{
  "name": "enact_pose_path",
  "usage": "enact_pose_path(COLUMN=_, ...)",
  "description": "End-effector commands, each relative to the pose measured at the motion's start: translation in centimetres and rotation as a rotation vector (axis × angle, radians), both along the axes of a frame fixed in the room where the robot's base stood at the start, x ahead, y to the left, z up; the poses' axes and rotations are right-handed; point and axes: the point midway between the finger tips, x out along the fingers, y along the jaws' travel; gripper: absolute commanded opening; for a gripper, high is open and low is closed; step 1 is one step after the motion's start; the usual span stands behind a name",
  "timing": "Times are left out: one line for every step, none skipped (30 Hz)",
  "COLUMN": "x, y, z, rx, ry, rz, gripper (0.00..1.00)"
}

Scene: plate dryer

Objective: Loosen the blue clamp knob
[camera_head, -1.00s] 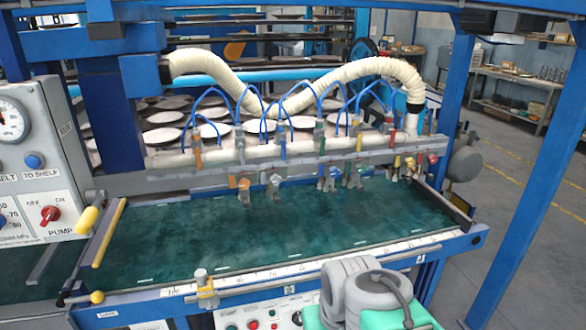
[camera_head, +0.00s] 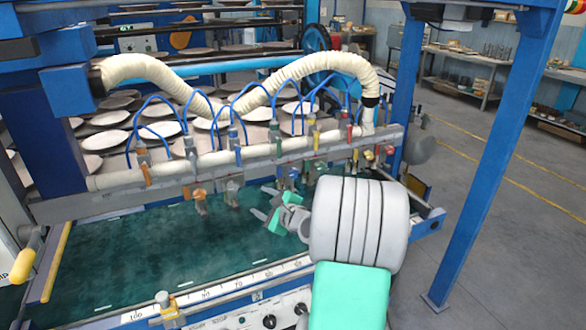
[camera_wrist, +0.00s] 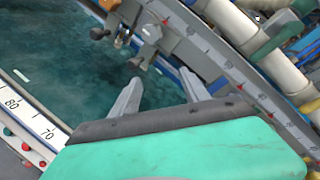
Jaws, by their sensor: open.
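A row of clamps hangs below the grey rail (camera_head: 230,170) over the green bed. Blue clamp parts (camera_head: 293,173) show under the rail just behind my gripper, small and partly hidden. To their left hang a grey clamp (camera_head: 232,188) and an orange-brown clamp (camera_head: 198,192). My gripper (camera_head: 260,201) is open and empty above the bed, in front of the rail, its fingers pointing left. In the wrist view, its two fingers (camera_wrist: 161,80) are spread, with a grey clamp (camera_wrist: 148,36) beyond them, apart from both. No clearly blue knob shows in the wrist view.
The dark green bed (camera_head: 130,255) has a numbered front scale (camera_head: 230,287) and a small front clamp (camera_head: 168,308). A ribbed cream hose (camera_head: 320,62) and thin blue tubes run above the rail. A blue post (camera_head: 490,150) stands at right. The space over the bed's left half is clear.

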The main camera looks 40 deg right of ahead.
Motion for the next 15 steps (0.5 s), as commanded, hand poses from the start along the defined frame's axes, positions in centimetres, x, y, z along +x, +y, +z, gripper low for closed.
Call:
enact_pose_path(x=-1.2, y=-4.6, z=0.5, rx=0.164, ry=-0.088, rz=-0.119, gripper=0.53)
enact_pose_path(x=-1.9, y=-6.8, z=0.9, rx=0.254, ry=-0.147, rz=-0.177, gripper=0.53)
enact_pose_path(x=-2.8, y=-9.0, z=1.4, rx=0.349, ry=-0.214, rz=-0.235, gripper=0.53)
enact_pose_path(x=-3.4, y=-10.3, z=1.6, rx=0.403, ry=-0.252, rz=-0.265, gripper=0.53)
enact_pose_path(x=-3.9, y=-11.3, z=1.7, rx=0.444, ry=-0.283, rz=-0.289, gripper=0.53)
enact_pose_path(x=-4.2, y=-12.1, z=1.9, rx=0.48, ry=-0.311, rz=-0.307, gripper=0.53)
enact_pose_path(x=-4.2, y=-12.4, z=2.0, rx=0.496, ry=-0.323, rz=-0.315, gripper=0.53)
enact_pose_path(x=-4.1, y=-12.7, z=2.1, rx=0.506, ry=-0.329, rz=-0.318, gripper=0.53)
enact_pose_path(x=-3.6, y=-12.8, z=2.1, rx=0.509, ry=-0.332, rz=-0.319, gripper=0.53)
enact_pose_path(x=-3.2, y=-12.9, z=2.2, rx=0.509, ry=-0.332, rz=-0.318, gripper=0.53)
enact_pose_path(x=-2.7, y=-13.0, z=2.2, rx=0.507, ry=-0.332, rz=-0.318, gripper=0.53)
enact_pose_path(x=-1.9, y=-13.1, z=2.2, rx=0.506, ry=-0.329, rz=-0.316, gripper=0.53)
enact_pose_path(x=-1.3, y=-13.3, z=2.2, rx=0.506, ry=-0.329, rz=-0.316, gripper=0.53)
enact_pose_path(x=-0.7, y=-13.5, z=2.2, rx=0.505, ry=-0.329, rz=-0.316, gripper=0.53)
enact_pose_path(x=0.1, y=-13.7, z=2.2, rx=0.505, ry=-0.329, rz=-0.316, gripper=0.53)
